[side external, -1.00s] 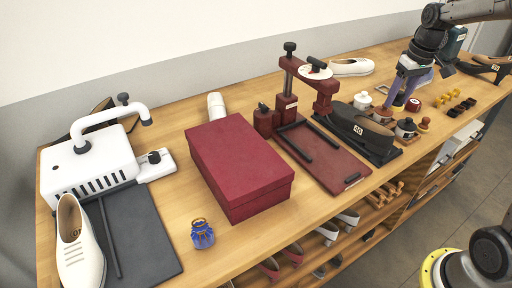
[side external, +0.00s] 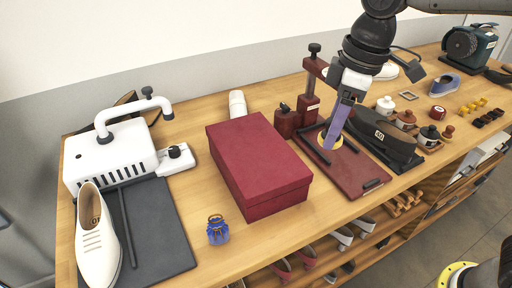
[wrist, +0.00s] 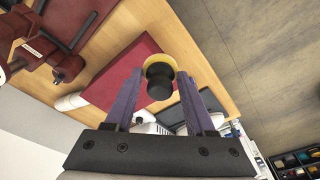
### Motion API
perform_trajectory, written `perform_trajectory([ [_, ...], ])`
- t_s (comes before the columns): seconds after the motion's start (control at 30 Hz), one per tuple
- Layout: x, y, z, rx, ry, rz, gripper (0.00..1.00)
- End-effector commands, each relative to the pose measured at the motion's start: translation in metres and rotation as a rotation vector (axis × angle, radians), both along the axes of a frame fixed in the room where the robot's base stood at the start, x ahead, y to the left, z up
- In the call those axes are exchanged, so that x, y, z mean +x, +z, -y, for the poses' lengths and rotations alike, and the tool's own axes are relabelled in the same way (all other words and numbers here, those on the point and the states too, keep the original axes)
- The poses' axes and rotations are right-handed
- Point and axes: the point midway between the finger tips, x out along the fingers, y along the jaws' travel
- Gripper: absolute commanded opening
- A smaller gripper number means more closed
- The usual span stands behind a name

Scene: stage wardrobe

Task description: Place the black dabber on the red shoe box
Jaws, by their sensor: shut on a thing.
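The black dabber, with a dark knob (wrist: 159,84) and a round yellow pad, is between the fingers of my gripper (wrist: 160,75) in the wrist view. In the side view my gripper (side external: 333,136) is shut on it; the dabber's yellow disc (side external: 338,143) shows behind the purple fingers, above the red press's tray. The red shoe box (side external: 257,152) stands closed on the bench, left of my gripper, its lid bare. The box also shows in the wrist view (wrist: 118,72), partly behind the dabber and a finger.
The red press (side external: 309,92) stands behind my gripper and right of the box. A blue pouch (side external: 217,231) sits at the box's front left. A white machine (side external: 110,161) stands left. Jars (side external: 405,120) and a dark shoe (side external: 380,135) are right.

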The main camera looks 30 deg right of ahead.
Motion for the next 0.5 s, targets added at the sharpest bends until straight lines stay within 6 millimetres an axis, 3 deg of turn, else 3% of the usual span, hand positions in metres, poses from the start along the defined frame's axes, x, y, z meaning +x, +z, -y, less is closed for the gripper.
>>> perform_trajectory([
  [0.13,0.017,-0.010,-0.012,-0.001,0.007,-0.004,0.02],
  [0.5,0.088,-0.052,-0.046,-0.001,0.005,-0.004,0.02],
])
